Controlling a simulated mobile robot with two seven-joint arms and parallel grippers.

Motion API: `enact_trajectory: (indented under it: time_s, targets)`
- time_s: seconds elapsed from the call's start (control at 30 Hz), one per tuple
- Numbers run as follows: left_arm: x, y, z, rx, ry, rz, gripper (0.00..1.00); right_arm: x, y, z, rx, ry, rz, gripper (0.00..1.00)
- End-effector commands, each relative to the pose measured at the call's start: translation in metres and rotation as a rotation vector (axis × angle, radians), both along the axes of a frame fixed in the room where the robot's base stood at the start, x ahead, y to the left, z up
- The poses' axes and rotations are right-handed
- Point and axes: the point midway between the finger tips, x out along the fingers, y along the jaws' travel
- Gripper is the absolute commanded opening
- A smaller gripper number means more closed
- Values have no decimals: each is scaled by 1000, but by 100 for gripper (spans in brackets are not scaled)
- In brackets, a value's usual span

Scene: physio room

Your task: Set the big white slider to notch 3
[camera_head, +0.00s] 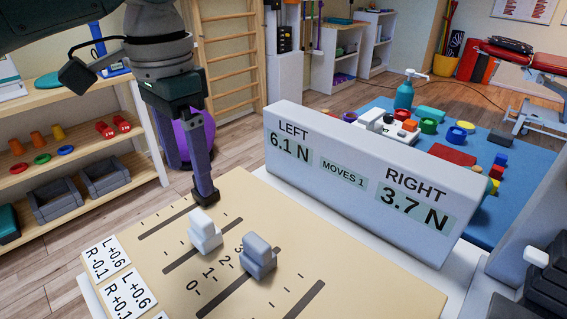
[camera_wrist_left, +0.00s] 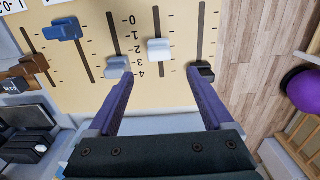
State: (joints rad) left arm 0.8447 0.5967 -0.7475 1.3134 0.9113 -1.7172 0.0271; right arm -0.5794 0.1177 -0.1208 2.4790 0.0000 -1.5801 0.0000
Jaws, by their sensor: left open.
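The white slider (camera_head: 205,232) is a stepped block on a slot in the tan board (camera_head: 330,262); it also shows in the left wrist view (camera_wrist_left: 158,49), about level with numeral 2. A light grey slider (camera_head: 259,256) sits in the neighbouring slot, near 3 to 4 in the wrist view (camera_wrist_left: 118,67). The numerals lie between these two slots. My left gripper (camera_head: 190,190) is open, above the board's far left edge. In the wrist view its purple fingers (camera_wrist_left: 155,75) spread on either side of the white slider, apart from it. The right fingertip is close to a black slider (camera_wrist_left: 202,71).
Blue (camera_wrist_left: 66,29) and brown (camera_wrist_left: 35,66) sliders show at the wrist view's left. Printed white cards (camera_head: 105,257) lie at the board's left edge.

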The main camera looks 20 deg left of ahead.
Motion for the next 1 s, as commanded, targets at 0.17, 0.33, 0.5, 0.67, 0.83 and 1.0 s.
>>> enact_trajectory:
  time_s: [0.17, 0.33, 0.5, 0.67, 0.83, 1.0]
  targets:
    - [-2, -1, -32, -1, 6, 0, 85, 0, -1, -4, -2, -1, 1, 50]
    - [-1, -1, -65, 0, 3, -1, 85, 0, -1, -11, -5, -2, 3, 50]
    - [-1, -1, -86, 0, 2, -2, 85, 0, -2, -15, -6, -2, 2, 50]
    - [-1, -1, -92, 0, 0, -2, 85, 0, -2, -16, -5, -2, 3, 50]
    - [-1, -1, -91, 0, 0, -3, 85, 0, -2, -16, -5, -1, 2, 50]
    - [-1, -1, -91, 0, 0, -3, 70, 0, -1, -16, -5, -1, 2, 50]
